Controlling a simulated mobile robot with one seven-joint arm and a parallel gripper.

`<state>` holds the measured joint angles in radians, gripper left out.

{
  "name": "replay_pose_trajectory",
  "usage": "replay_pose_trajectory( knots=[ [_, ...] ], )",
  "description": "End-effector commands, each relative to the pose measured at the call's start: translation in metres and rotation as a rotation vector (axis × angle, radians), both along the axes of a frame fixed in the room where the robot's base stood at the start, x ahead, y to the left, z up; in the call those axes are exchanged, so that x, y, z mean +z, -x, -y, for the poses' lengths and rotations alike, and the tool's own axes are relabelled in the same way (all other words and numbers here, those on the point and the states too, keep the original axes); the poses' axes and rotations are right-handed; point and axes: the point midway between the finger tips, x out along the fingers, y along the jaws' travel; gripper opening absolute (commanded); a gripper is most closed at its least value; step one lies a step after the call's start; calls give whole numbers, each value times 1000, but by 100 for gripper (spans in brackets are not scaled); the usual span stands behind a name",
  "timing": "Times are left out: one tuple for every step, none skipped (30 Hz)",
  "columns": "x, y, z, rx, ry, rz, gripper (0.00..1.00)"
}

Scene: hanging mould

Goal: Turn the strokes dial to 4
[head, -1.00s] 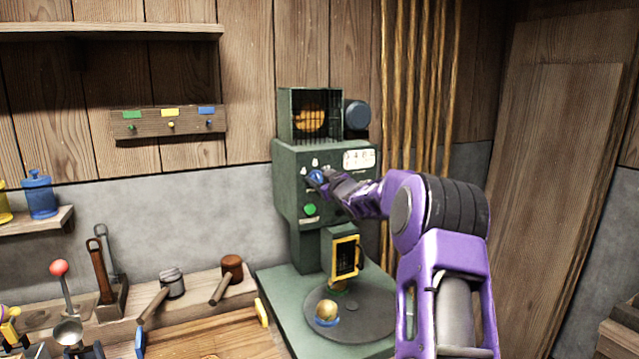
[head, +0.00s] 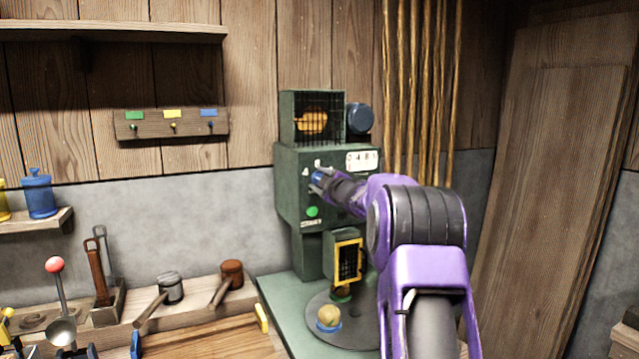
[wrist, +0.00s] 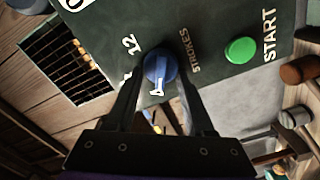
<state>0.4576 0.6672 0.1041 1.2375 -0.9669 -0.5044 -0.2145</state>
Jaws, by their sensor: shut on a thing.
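The strokes dial (wrist: 160,66) is a round blue knob on the front of the green machine (head: 290,162). In the wrist view the word STROKES is printed to its right and the number 12 to its upper left. Another white mark to its left is partly hidden by a finger. A white mark shows at the dial's lower edge; I cannot tell for sure whether it is a 4 or a pointer. My gripper (wrist: 160,76) is shut on the dial, one finger on each side. In the head view my gripper (head: 318,180) reaches the dial from the right.
A green START button (wrist: 240,50) sits close to the dial. A mesh cage (head: 312,118) is on top of the machine, and a yellow-framed guard (head: 347,262) and round turntable (head: 350,338) are below. Mallets (head: 231,275) lie on the bench at left.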

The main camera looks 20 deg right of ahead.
Motion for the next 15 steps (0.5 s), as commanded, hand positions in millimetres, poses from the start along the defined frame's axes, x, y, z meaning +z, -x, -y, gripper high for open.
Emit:
replay_pose_trajectory(
  knots=[
    [-1, 0, 0, 0, 7, -1, 0],
    [-1, 0, 0, 0, 10, -1, 0],
    [-1, 0, 0, 0, 13, -1, 0],
    [-1, 0, 0, 0, 15, -1, 0],
    [-1, 0, 0, 0, 16, -1, 0],
    [-1, 0, 0, 0, 17, -1, 0],
    [-1, 0, 0, 0, 17, -1, 0],
    [-1, 0, 0, 0, 17, -1, 0],
    [-1, 0, 0, 0, 17, -1, 0],
    [-1, 0, 0, 0, 17, -1, 0],
    [-1, 0, 0, 0, 17, -1, 0],
    [-1, 0, 0, 0, 17, -1, 0],
    [-1, 0, 0, 0, 16, -1, 0],
    [-1, 0, 0, 0, 16, -1, 0],
    [-1, 0, 0, 0, 16, -1, 57]
  ],
)
